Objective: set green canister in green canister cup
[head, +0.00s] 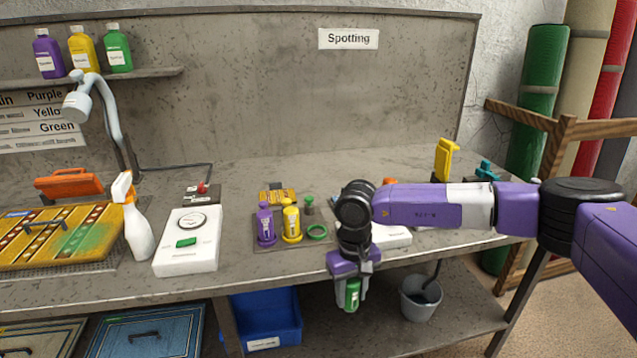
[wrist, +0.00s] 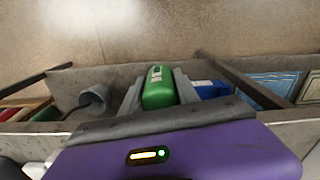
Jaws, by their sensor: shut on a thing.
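My gripper (head: 352,284) is shut on the green canister (head: 351,296) and holds it in front of the table's front edge, with the lower shelf behind it in the picture. In the wrist view the green canister (wrist: 158,88) sits between the two grey fingers of my gripper (wrist: 160,92). The green canister cup, a green ring (head: 317,232), is empty on the dark mat to the upper left of my gripper. The purple canister (head: 265,226) and the yellow canister (head: 291,222) stand upright beside it on the mat.
A white box with a dial (head: 188,242) and a white spray bottle (head: 137,222) stand left of the mat. A white device (head: 392,237) lies partly hidden behind my arm. A blue bin (head: 267,315) and a grey bucket (head: 421,297) are below the tabletop.

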